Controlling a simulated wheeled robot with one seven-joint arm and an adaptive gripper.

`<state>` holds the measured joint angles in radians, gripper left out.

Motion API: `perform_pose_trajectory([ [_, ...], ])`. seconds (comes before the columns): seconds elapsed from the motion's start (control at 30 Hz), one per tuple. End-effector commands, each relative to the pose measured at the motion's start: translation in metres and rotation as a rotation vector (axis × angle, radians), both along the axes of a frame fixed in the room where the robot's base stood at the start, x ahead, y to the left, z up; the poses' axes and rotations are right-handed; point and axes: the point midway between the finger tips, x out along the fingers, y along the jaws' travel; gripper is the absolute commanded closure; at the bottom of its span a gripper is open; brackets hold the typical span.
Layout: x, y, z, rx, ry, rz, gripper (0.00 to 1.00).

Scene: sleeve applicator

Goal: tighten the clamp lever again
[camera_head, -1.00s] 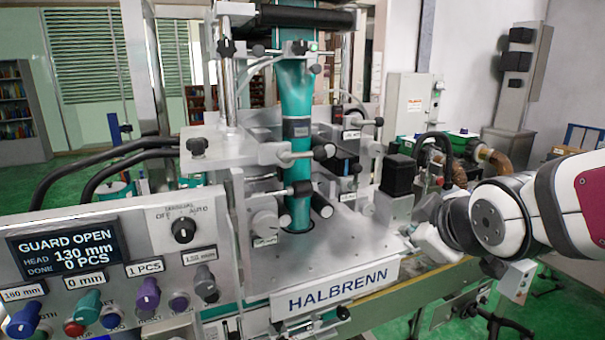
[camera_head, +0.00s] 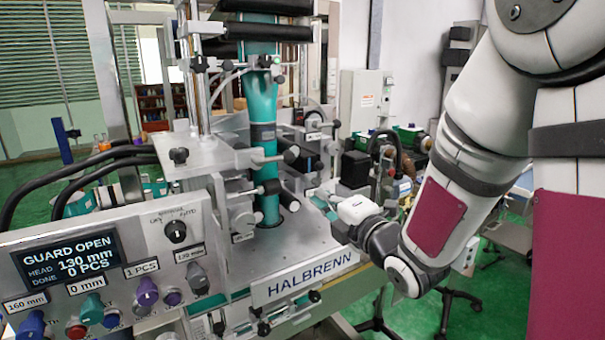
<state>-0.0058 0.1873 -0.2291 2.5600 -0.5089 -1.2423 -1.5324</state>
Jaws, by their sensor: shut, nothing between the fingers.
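The applicator machine (camera_head: 300,240) has several black-tipped levers around its green sleeve tube (camera_head: 262,105). One lever with a black ball end (camera_head: 290,155) stands beside the tube's collar. A lower one with a black end (camera_head: 271,187) crosses in front of the tube. Which of them is the clamp lever, and how tight it is, I cannot tell. My gripper (camera_head: 318,198) is shut and empty, low over the right side of the metal deck, pointing left. It is right of the levers and appears apart from them. Its fingertips are small and hard to make out.
The control panel (camera_head: 110,270) at the front left has several knobs, and its display (camera_head: 66,259) reads GUARD OPEN, HEAD 130 mm, DONE 0 PCS. A black block (camera_head: 355,169) stands behind my gripper. Black rollers (camera_head: 262,31) hang above. The front deck is clear.

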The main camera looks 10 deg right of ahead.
Motion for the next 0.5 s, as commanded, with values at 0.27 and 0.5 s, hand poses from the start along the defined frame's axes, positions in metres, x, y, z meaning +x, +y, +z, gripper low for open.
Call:
perform_pose_trajectory([
  [0.27, -0.0002, 0.0004, 0.0004, -0.006, -0.008, 0.003, 1.0],
  [0.5, 0.0067, 0.0021, -0.0001, -0.006, -0.01, 0.004, 1.0],
])
